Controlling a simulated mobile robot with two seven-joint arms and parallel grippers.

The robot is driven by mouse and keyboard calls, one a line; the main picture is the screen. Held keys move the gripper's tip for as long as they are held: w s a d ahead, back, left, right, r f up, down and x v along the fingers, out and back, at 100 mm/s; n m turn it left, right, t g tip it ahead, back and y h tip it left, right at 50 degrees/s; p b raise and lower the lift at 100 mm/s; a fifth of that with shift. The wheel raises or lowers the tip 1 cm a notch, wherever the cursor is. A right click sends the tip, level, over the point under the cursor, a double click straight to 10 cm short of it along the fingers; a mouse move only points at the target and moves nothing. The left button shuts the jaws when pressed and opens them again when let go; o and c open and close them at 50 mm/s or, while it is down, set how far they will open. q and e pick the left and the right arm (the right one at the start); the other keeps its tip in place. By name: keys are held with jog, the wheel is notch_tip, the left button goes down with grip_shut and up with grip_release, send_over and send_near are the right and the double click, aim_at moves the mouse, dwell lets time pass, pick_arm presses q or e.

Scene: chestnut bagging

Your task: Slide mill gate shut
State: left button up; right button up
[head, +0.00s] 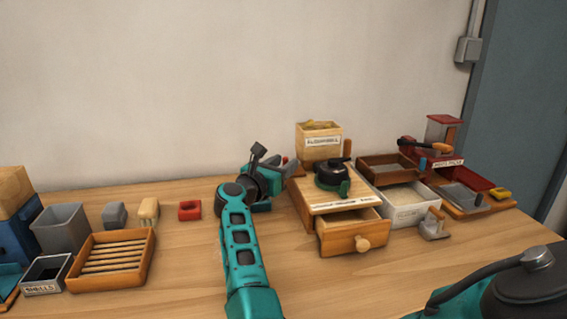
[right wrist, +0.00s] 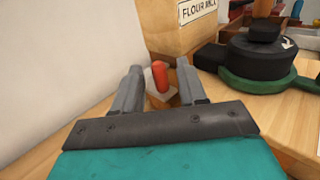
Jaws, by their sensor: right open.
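The flour mill has a wooden hopper box (head: 320,143) with a label, and a black round grinder (head: 331,174) with a green base on a wooden body (head: 312,199). A red handle (right wrist: 160,76), seemingly on the mill gate, stands at the hopper's left side with a pale plate under it. My right gripper (head: 286,164) is open, left of the mill. In the right wrist view its fingers (right wrist: 158,68) point at the red handle, which shows between them; contact is unclear. In the head view the gate is mostly hidden. My left gripper is out of view.
A wooden drawer (head: 352,236) stands pulled out from the mill's front. A white bin (head: 407,214) and wooden tray (head: 387,178) are to its right. A slatted tray (head: 152,262), grey bin (head: 60,230) and red block (head: 189,210) lie left. The wall is close behind.

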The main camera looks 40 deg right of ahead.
jog(key=shift+c, duration=0.2)
grip_shut()
dwell(0.4)
